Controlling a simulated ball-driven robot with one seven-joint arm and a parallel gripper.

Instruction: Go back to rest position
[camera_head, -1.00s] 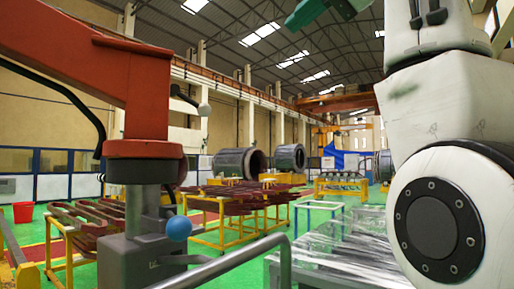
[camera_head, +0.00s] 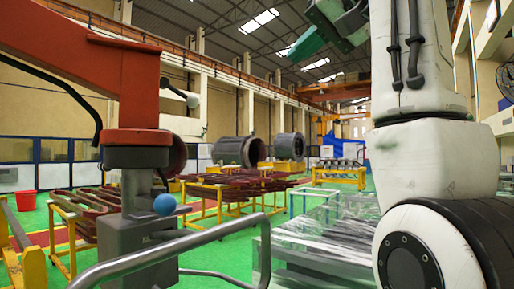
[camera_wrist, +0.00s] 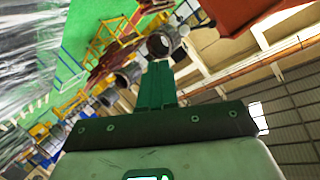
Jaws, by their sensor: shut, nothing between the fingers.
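My gripper (camera_head: 297,52) shows at the top of the head view, right of centre, with green fingers pointing down and to the left. It also shows in the wrist view (camera_wrist: 158,68), where the two green fingers lie together. It is shut and empty, raised in the air and touching nothing. My white arm fills the right side of the head view.
A grey rail (camera_head: 180,247) crosses the front. Yellow racks (camera_head: 205,205) with dark red coils and grey stator rings (camera_head: 232,151) stand farther back on green floor.

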